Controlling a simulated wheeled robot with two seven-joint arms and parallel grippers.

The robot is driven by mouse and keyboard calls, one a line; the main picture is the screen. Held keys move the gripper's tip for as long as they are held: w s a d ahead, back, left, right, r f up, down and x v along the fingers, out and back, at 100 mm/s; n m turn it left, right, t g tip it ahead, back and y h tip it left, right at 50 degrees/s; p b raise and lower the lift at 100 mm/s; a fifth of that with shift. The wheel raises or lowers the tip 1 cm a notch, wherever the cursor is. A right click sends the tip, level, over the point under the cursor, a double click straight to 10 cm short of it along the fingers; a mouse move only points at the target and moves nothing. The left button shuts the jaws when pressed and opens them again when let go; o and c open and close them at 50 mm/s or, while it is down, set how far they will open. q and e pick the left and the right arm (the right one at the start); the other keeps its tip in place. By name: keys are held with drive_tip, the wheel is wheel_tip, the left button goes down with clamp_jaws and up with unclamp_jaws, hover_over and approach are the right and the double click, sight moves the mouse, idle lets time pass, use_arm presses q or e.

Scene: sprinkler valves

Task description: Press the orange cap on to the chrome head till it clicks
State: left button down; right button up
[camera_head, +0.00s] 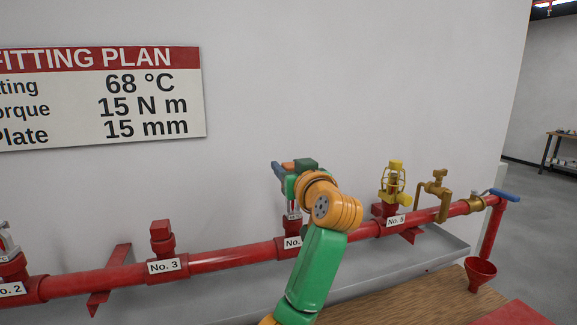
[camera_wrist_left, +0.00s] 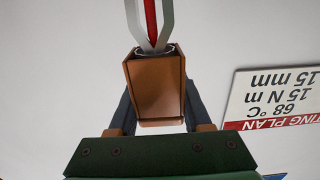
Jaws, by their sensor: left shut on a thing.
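The orange cap (camera_wrist_left: 155,88) is between the two dark fingers of my left gripper (camera_head: 279,171), which is shut on it. In the left wrist view the frame arms and red bulb of the chrome head (camera_wrist_left: 149,22) come in from the top and meet the cap's open edge. A thin ring shows there; I cannot tell how far the head sits inside the cap. In the head view, part of the chrome head (camera_head: 293,210) shows below the gripper, above a partly hidden number label. My right gripper is not in view.
A red pipe (camera_head: 215,261) runs along the wall. It carries a red plug (camera_head: 162,238) at No. 3, a yellow caged head (camera_head: 393,182) at No. 5, and a blue-handled valve (camera_head: 504,194). A red funnel (camera_head: 480,272) and a wooden tabletop (camera_head: 400,303) are at lower right.

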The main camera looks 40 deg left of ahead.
use_arm(q)
drive_tip(key=shift+f+b, duration=0.3)
drive_tip(key=shift+f, duration=0.4)
drive_tip(key=shift+p, duration=0.4)
drive_tip(key=shift+f+b, duration=0.4)
drive_tip(key=shift+f, duration=0.9)
drive_tip(key=shift+c, duration=1.3)
unclamp_jaws()
drive_tip(key=shift+s, duration=0.1)
